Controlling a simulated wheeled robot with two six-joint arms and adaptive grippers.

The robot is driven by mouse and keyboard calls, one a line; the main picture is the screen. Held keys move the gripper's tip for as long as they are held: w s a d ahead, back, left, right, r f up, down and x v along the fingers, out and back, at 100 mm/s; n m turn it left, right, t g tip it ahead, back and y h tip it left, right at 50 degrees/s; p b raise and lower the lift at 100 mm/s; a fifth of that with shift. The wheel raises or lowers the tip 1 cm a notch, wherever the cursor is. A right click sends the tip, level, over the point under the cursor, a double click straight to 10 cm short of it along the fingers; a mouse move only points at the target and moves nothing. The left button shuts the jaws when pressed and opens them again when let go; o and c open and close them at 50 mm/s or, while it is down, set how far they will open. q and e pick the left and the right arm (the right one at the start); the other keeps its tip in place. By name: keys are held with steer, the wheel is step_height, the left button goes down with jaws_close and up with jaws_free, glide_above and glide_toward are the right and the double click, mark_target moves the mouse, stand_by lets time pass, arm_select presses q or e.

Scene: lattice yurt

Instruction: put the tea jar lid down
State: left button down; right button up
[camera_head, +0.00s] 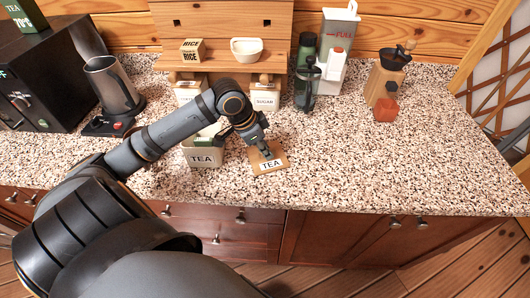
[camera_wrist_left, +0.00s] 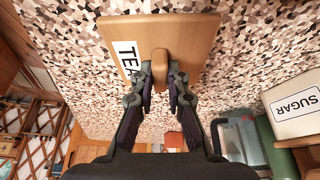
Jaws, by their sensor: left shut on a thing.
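The tea jar lid (camera_head: 277,167) is a flat wooden board with a raised knob and a white TEA label. It is at or just above the speckled counter, right of the tea jar; I cannot tell if it touches. My left gripper (camera_head: 266,152) is above the lid, shut on its knob. In the left wrist view the lid (camera_wrist_left: 195,35) shows with its knob between the fingers of the gripper (camera_wrist_left: 160,82). The tea jar (camera_head: 203,158) stands left of the lid, partly hidden by my arm. My right gripper is in neither view.
The counter (camera_head: 350,170) is free right of the lid. A sugar jar (camera_head: 265,98) stands behind, under a wooden shelf with a rice box (camera_head: 192,50) and a white cup (camera_head: 246,50). A grinder (camera_head: 388,78) and red block (camera_head: 385,110) stand right. A kettle (camera_head: 113,88) stands left.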

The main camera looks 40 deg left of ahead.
arm_select(q)
steer(key=shift+w+a+f, duration=0.1)
steer(key=shift+f, duration=0.15)
steer(key=shift+r, duration=0.15)
steer(key=shift+s+r, duration=0.1)
steer(key=shift+s, duration=0.15)
steer(key=shift+f, duration=0.25)
steer(key=c, duration=1.3)
jaws_free()
steer(key=shift+c, duration=0.2)
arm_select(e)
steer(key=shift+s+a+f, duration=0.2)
arm_select(q)
steer(key=shift+r, duration=0.1)
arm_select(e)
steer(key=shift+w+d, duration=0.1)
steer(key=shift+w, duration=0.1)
